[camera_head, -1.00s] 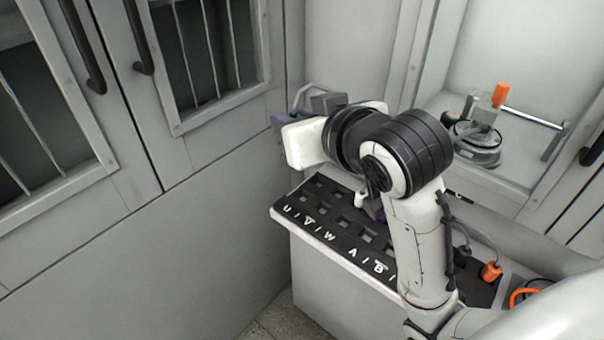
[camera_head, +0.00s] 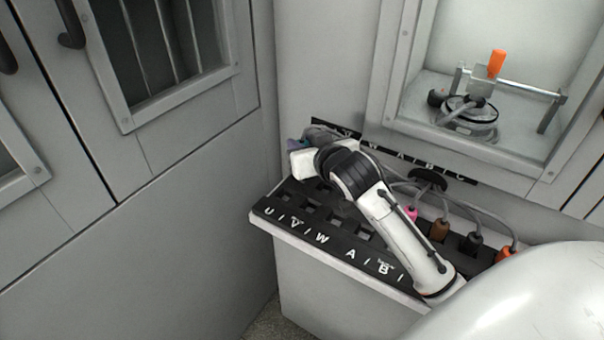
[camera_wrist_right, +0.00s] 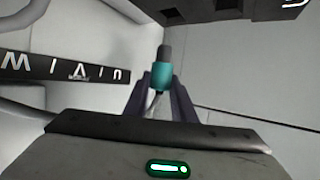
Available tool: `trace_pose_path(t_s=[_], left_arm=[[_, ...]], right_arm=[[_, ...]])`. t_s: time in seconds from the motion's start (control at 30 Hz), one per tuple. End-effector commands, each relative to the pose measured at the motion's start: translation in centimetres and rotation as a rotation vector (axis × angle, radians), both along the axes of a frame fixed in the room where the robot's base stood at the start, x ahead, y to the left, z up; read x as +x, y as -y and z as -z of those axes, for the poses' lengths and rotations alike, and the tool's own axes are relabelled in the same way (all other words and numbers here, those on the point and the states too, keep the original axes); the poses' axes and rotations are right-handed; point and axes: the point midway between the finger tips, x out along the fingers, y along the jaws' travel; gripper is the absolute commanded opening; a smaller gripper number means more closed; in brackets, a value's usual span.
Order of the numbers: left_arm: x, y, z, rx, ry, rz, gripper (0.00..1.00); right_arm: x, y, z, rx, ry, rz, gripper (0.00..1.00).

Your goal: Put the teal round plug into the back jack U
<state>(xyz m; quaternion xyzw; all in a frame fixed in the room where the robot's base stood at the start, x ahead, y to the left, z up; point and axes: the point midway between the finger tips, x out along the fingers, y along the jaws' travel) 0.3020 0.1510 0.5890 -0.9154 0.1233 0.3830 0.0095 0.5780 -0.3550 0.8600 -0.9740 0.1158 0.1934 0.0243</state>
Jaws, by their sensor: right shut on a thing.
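The teal round plug (camera_wrist_right: 161,75) has a teal body and a dark grey tip. My right gripper (camera_wrist_right: 160,98) is shut on it, with purple fingers on both sides and the tip pointing away from the palm. In the head view the right gripper (camera_head: 297,144) is beside the left end of the black lettered strip (camera_head: 450,174) on the back wall; the plug is mostly hidden there. The back jack U opening cannot be made out. My left gripper is out of view.
A black socket board (camera_head: 312,243) with front letters lies on the ledge below my right arm. Pink (camera_head: 412,212), brown (camera_head: 439,230), black (camera_head: 471,242) and orange (camera_head: 505,253) plugs with grey cables stand at its right. A grey cabinet (camera_head: 190,190) borders the left.

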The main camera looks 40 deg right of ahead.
Motion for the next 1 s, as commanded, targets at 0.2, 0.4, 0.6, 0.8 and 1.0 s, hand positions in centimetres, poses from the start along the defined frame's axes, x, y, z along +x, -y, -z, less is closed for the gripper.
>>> trace_pose_path(t_s=[0.2,0.4,0.6,0.8,1.0], left_arm=[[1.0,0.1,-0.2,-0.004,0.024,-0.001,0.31],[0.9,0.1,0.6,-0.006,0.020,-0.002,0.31],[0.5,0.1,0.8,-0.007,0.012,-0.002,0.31],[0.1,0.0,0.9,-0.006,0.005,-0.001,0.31],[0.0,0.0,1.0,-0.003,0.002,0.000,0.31]], right_arm=[[0.0,-0.1,2.6,0.001,-0.002,-0.001,0.00],[0.0,-0.1,5.7,0.000,-0.001,-0.001,0.00],[0.0,-0.1,6.0,-0.001,0.002,-0.002,0.00],[0.0,-0.1,6.0,0.001,0.001,-0.002,0.42],[0.0,-0.1,6.0,0.000,0.001,-0.002,0.42]])
